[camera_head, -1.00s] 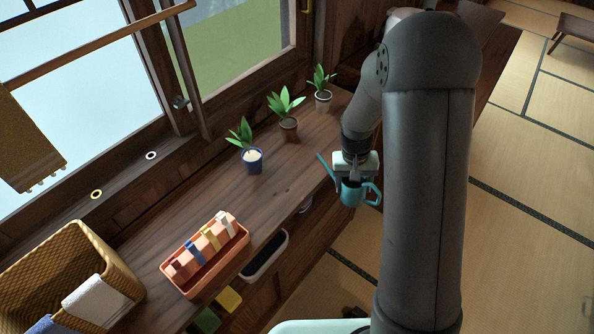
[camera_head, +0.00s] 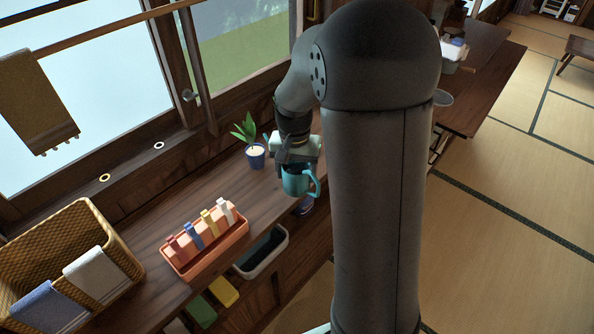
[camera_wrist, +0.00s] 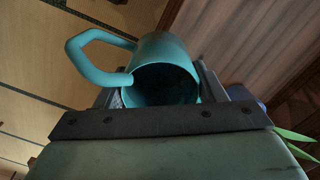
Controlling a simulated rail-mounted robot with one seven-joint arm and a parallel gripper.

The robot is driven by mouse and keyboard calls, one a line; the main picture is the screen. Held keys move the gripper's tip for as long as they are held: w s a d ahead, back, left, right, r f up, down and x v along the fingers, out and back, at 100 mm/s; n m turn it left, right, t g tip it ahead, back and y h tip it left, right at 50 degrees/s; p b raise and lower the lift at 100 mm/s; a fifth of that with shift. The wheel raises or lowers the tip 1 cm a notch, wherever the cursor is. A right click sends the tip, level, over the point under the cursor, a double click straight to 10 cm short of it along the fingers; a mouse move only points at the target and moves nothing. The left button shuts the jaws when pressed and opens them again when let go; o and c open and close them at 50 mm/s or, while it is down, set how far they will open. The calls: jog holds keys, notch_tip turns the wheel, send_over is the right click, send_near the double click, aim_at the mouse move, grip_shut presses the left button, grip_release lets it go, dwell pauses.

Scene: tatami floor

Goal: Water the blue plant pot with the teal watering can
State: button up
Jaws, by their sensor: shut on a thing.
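The teal watering can (camera_head: 297,181) is held in my gripper (camera_head: 298,166), above the front edge of the wooden shelf. Its handle points right in the head view, and its spout is mostly hidden behind my gripper. In the wrist view the can (camera_wrist: 165,60) shows its dark open top and handle, between the fingers of my gripper (camera_wrist: 160,100). The blue plant pot (camera_head: 256,157), with a green leafy plant and a pale top, stands upright on the shelf, left of and behind the can, apart from it. In the wrist view, green leaves (camera_wrist: 297,144) show at the right edge.
An orange tray (camera_head: 215,259) with several colored upright pieces stands on the shelf's near part, beside a wicker basket (camera_head: 115,242) with cloths. A wooden window wall borders the shelf's left side. My arm hides the shelf's far part, where two other pots stood earlier.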

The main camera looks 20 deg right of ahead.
jog(key=shift+w+a+f+g, duration=0.25)
jog(key=shift+w+f, duration=0.2)
jog(key=shift+w, duration=0.15)
jog(key=shift+w+a+f+g, duration=0.15)
jog(key=shift+w+a+f, duration=0.1)
jog(key=shift+w+f, duration=0.3)
jog(key=shift+w+a+g+p, duration=0.1)
jog(key=shift+w+g+p, duration=0.25)
jog(key=shift+p, duration=0.4)
jog(key=shift+w+f+h, duration=0.15)
jog(key=shift+f+h, duration=0.1)
jog(key=shift+h, duration=0.05)
jog(key=shift+r+g+p, duration=0.65)
jog(key=shift+g+p, duration=0.2)
jog(key=shift+p, duration=1)
jog(key=shift+w+a+r+g+h+p, duration=0.15)
jog(key=shift+r+g+h+p, duration=0.45)
jog(key=shift+r+g+p, duration=1.25)
jog(key=shift+f+t+p, duration=0.45)
jog(key=shift+f+t, duration=0.1)
jog(key=shift+t, duration=0.2)
